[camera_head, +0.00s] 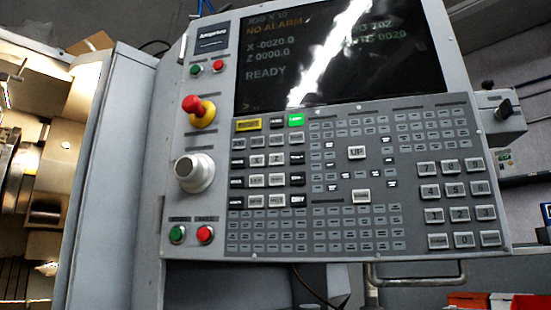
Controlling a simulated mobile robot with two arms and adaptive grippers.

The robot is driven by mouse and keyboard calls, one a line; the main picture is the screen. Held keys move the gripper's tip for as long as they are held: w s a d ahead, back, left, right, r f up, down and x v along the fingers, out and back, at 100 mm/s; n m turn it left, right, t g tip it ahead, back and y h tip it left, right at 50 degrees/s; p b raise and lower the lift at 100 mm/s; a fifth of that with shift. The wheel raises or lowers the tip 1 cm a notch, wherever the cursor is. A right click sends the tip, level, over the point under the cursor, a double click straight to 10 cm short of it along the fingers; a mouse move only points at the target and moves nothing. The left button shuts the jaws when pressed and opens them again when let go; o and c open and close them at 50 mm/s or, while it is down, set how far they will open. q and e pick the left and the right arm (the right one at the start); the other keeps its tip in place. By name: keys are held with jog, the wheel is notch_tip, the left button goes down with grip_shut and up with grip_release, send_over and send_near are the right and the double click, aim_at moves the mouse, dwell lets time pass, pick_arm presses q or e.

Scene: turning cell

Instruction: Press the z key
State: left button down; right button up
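The control panel (300,187) of the lathe fills the middle of the head view, slightly tilted. A block of light jog-type keys (266,160) sits at the left of its keyboard, edged by black keys. The key labels are too small to read, so I cannot tell for certain which is the z key. The screen (270,90) shows NO ALARM, X -0020.0, Z 0000.0 and READY, with a white glare across it. A green key (296,120) is lit near a yellow key (248,124). Neither of my grippers is in view.
A red emergency stop knob (192,104) and a grey dial (194,173) stick out left of the keys. Green (177,233) and red (205,234) buttons lie below. A handle (415,277) is under the panel. No object stands before the keys.

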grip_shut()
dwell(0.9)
